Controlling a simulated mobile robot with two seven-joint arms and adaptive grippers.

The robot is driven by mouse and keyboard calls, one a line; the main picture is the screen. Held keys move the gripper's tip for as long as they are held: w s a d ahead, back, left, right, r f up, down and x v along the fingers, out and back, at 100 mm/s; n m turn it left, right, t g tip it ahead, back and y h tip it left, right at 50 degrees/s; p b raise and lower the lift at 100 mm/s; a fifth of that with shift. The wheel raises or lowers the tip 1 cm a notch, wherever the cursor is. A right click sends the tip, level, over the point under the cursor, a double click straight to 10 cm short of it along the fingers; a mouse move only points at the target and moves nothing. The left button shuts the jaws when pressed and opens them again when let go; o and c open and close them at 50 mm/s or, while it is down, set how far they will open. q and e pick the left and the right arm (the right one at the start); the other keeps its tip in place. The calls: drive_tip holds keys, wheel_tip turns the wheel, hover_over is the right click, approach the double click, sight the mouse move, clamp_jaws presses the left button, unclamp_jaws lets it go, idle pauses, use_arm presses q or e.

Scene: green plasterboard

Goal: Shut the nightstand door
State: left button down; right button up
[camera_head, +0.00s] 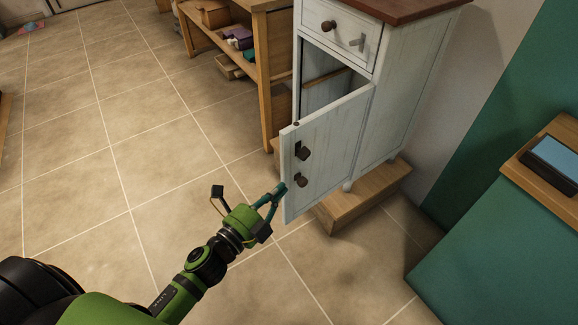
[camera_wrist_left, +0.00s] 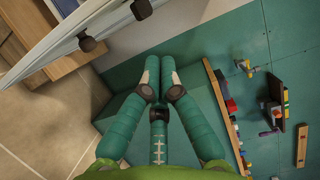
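The white nightstand (camera_head: 405,95) has a brown top, and its lower door (camera_head: 325,150) stands wide open, swung out toward the front left. My right gripper is not in view.
A wooden step (camera_head: 365,197) lies under the nightstand. A wooden shelf (camera_head: 268,75) with folded items stands to its left. At the right are a green panel (camera_head: 495,255) and a wooden tray holding a blue item (camera_head: 555,158).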

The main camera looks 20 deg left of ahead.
sight(288, 160)
use_arm(q)
drive_tip(key=w, duration=1)
drive_tip(key=shift+a+p, duration=0.3)
drive_tip(key=shift+p, duration=0.1)
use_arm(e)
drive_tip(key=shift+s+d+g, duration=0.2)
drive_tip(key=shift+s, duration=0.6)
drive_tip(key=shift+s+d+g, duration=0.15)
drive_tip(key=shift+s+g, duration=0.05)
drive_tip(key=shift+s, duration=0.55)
